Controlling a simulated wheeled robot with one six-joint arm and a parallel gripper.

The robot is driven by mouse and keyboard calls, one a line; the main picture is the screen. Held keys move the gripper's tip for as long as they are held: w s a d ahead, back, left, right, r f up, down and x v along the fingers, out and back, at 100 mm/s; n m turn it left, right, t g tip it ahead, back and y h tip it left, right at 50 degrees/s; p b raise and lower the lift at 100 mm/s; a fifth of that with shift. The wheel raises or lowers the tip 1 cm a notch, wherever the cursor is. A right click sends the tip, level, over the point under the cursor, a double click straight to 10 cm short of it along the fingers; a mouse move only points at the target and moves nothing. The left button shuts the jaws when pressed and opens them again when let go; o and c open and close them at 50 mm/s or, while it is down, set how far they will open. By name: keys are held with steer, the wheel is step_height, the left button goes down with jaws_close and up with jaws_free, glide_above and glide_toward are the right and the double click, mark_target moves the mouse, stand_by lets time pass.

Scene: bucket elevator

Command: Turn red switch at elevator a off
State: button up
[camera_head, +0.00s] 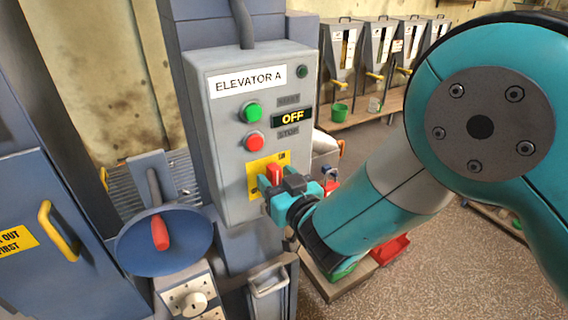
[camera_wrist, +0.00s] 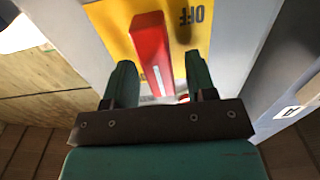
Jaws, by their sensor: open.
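The red switch (camera_head: 274,173) sits on a yellow plate (camera_head: 256,168) low on the front of the grey Elevator A control box (camera_head: 232,150). In the wrist view the red switch (camera_wrist: 151,48) is a long red lever on the yellow plate (camera_wrist: 118,22), with the word OFF at its right. My gripper (camera_head: 272,187) is at the switch, partly covering the plate. In the wrist view my gripper (camera_wrist: 158,82) is open, with one finger on each side of the lever's lower end. I cannot tell whether the fingers touch it. The display (camera_head: 292,117) reads OFF.
Green (camera_head: 251,112) and red (camera_head: 254,141) push buttons sit above the switch. A blue round plate with a red handle (camera_head: 160,232) stands at left, near a cabinet with a yellow handle (camera_head: 58,231). Several hoppers (camera_head: 375,45) line the back wall. Open floor (camera_head: 450,260) lies at right.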

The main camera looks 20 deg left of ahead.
steer(key=shift+a, duration=0.1)
steer(key=shift+c, duration=0.5)
steer(key=c, duration=0.8)
